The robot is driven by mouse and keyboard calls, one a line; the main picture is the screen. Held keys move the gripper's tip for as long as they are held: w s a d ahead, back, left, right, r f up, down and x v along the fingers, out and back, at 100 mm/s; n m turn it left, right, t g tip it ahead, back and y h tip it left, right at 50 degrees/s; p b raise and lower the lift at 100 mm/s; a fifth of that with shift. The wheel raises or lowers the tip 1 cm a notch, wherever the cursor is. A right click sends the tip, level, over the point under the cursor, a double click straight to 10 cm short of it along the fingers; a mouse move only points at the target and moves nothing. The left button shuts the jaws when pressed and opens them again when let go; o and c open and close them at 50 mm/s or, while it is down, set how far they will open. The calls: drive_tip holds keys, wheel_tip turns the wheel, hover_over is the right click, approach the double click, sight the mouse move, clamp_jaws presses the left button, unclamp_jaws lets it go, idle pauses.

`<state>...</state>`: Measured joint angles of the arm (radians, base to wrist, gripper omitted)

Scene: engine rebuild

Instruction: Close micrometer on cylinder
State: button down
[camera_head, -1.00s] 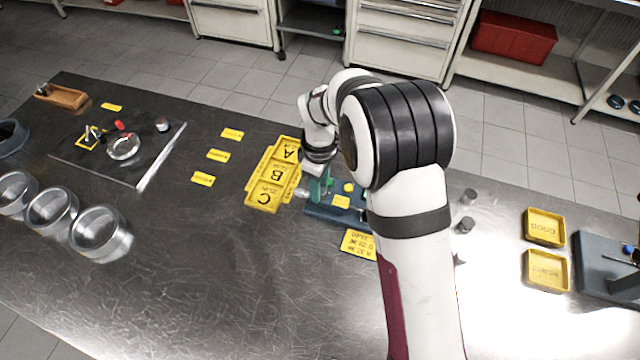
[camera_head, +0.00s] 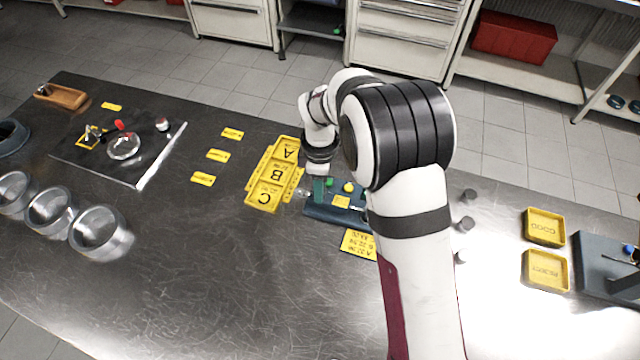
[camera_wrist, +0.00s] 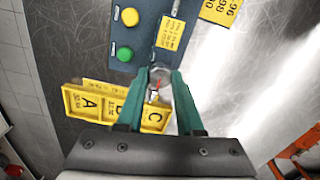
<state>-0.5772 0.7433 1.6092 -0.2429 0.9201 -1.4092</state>
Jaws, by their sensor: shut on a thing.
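The micrometer stand is a blue-grey base (camera_head: 325,213) with a green button, a yellow button and a yellow label; it also shows in the wrist view (camera_wrist: 120,66). A metal rod (camera_wrist: 177,8) of the micrometer shows past the label. My gripper (camera_wrist: 161,78) has green fingers shut on a small round metal cylinder (camera_wrist: 160,74) at the edge of the base. In the head view my gripper (camera_head: 318,188) is at the base's left end, and the cylinder is hard to make out. Whether the micrometer touches the cylinder cannot be told.
A yellow tray marked A, B, C (camera_head: 264,198) lies close left of the base. A yellow number card (camera_head: 357,243) lies in front. Small cylinders (camera_head: 467,224) stand right of my arm, then two yellow trays (camera_head: 545,228).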

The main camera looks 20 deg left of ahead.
drive_tip(key=c, duration=0.5)
unclamp_jaws()
drive_tip(key=shift+c, duration=0.2)
drive_tip(key=shift+r, duration=0.1)
wheel_tip(320, 180, up, 16)
drive_tip(key=shift+d, duration=0.1)
drive_tip(key=s+d+r+m+y, duration=0.1)
drive_tip(key=s+d+r+m, duration=0.1)
drive_tip(key=s+d+m, duration=0.6)
drive_tip(key=s+d+r+m, duration=0.2)
drive_tip(key=s+d+m, duration=0.5)
drive_tip(key=d+m, duration=0.25)
drive_tip(key=s+d+f+m, duration=0.3)
drive_tip(key=s+f+m, duration=0.1)
drive_tip(key=s+m, duration=0.4)
drive_tip(key=shift+s+f+y, duration=0.15)
drive_tip(key=shift+s+y, duration=0.25)
drive_tip(key=shift+s, duration=0.35)
